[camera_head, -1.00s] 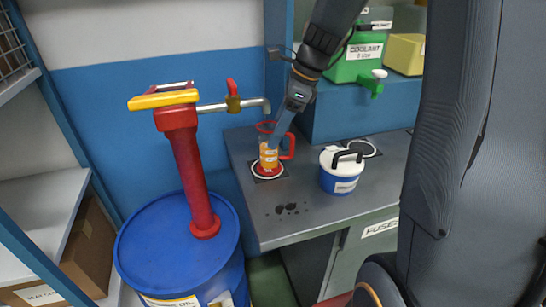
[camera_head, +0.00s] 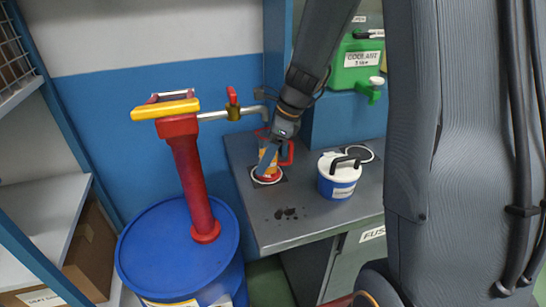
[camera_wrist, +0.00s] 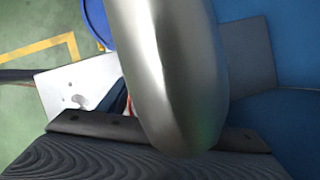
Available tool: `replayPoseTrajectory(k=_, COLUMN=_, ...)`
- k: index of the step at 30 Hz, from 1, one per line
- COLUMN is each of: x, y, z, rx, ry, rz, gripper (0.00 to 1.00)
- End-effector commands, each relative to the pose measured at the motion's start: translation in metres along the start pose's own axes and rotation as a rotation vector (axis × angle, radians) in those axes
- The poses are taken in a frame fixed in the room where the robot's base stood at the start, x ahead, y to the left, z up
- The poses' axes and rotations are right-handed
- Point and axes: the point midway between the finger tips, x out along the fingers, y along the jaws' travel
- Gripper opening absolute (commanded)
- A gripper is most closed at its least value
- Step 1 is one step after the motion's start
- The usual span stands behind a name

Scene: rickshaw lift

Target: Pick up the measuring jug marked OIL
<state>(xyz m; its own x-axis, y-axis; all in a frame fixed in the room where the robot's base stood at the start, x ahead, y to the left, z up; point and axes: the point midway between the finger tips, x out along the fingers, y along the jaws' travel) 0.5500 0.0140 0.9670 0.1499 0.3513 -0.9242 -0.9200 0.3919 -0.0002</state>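Whether the fingers touch or close on the jug does not show. In the wrist view a large silver pipe-like shape (camera_wrist: 168,75) hides the middle, with only a scrap of red behind it.
The metal spout (camera_head: 248,111) of the red pump (camera_head: 190,170) runs close to my wrist. The pump stands on a blue drum (camera_head: 165,250). A blue-and-white lidded tub (camera_head: 340,180) stands right of the jug. A green coolant container (camera_head: 357,65) sits on a raised blue shelf behind.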

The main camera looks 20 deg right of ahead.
Motion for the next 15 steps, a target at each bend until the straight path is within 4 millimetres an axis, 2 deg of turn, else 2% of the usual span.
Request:
replayPoseTrajectory(k=1, x=-0.0001, y=0.0, z=0.0, rx=0.0, ry=0.0, rz=0.0, gripper=0.49)
replayPoseTrajectory(k=7, x=-0.0002, y=0.0, z=0.0, rx=0.0, ry=0.0, rz=0.0, gripper=0.15)
replayPoseTrajectory(k=15, x=-0.0006, y=-0.0001, z=0.0002, rx=0.0, ry=0.0, rz=0.0, gripper=0.14)
